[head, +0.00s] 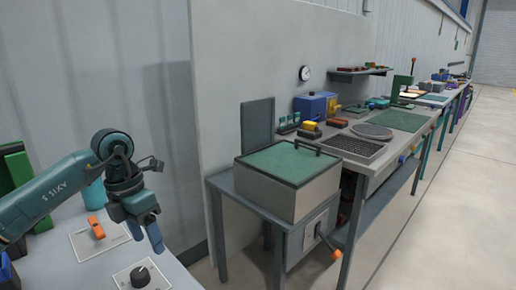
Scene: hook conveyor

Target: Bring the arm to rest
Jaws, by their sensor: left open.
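My left arm comes in from the left edge, and its left gripper (147,232) hangs with its fingers pointing down over the near grey table. The gripper is open and I see nothing between its fingers. It is above and between an orange switch (96,227) on a pale plate and a black knob (140,276) on another plate. It looks apart from both. My right gripper is out of view.
The near table (70,262) also bears green and teal things at the left, partly behind my arm. A box with a green lid (285,162) stands on a separate table to the right. A long workbench (385,165) runs along the wall. Open floor (450,225) lies at right.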

